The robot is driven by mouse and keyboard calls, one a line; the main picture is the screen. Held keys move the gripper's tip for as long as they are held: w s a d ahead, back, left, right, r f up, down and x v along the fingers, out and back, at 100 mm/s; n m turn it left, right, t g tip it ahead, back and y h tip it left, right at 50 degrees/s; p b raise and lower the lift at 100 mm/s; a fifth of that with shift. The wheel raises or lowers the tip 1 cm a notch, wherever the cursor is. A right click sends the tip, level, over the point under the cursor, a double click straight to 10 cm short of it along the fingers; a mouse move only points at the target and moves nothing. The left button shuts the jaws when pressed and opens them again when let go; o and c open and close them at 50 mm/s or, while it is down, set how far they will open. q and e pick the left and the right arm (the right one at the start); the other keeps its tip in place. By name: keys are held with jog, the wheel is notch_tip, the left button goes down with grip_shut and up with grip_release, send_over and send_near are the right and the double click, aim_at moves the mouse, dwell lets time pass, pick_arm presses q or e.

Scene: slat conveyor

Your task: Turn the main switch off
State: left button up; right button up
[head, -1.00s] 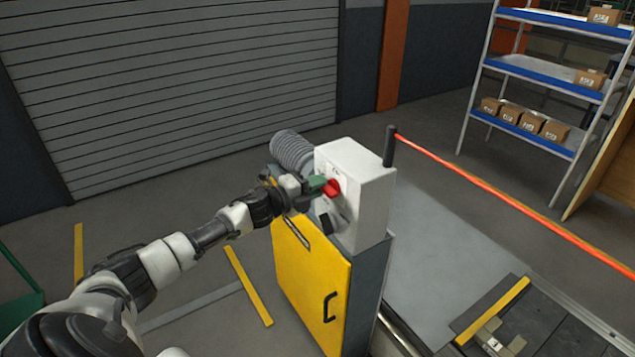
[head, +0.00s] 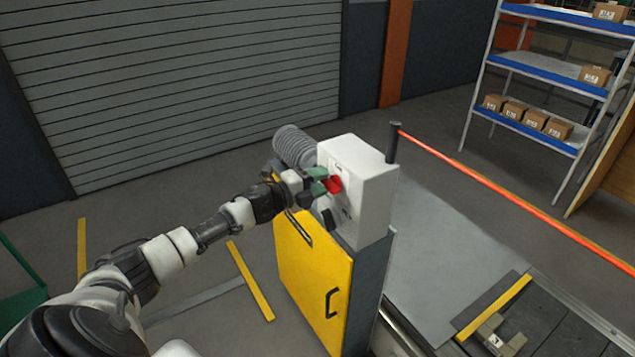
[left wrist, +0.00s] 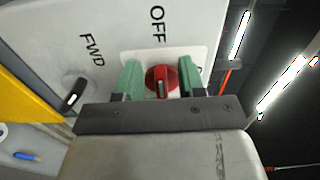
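The red main switch knob (head: 333,184) is on the front of a white control box (head: 368,190) on a yellow-doored cabinet. In the left wrist view the red knob (left wrist: 160,82) sits under the word OFF. My left gripper (head: 318,181) is at the knob, its green fingers apart. In the left wrist view the left gripper (left wrist: 162,78) has one finger on each side of the knob. A gap shows on the left; the right finger is close to or touching the red handle. The knob's exact setting is unclear. My right gripper is not in view.
A black selector (left wrist: 74,94) marked FWD is left of the knob. The yellow cabinet door (head: 312,280) is below the box. A black post (head: 393,142) with a red barrier line stands behind it. A conveyor (head: 560,325) lies at the lower right.

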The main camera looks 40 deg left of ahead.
pick_arm(q)
jog(key=b+v, duration=0.2)
jog(key=v, duration=0.8)
jog(key=shift+s+a, duration=0.15)
jog(key=shift+s, duration=0.25)
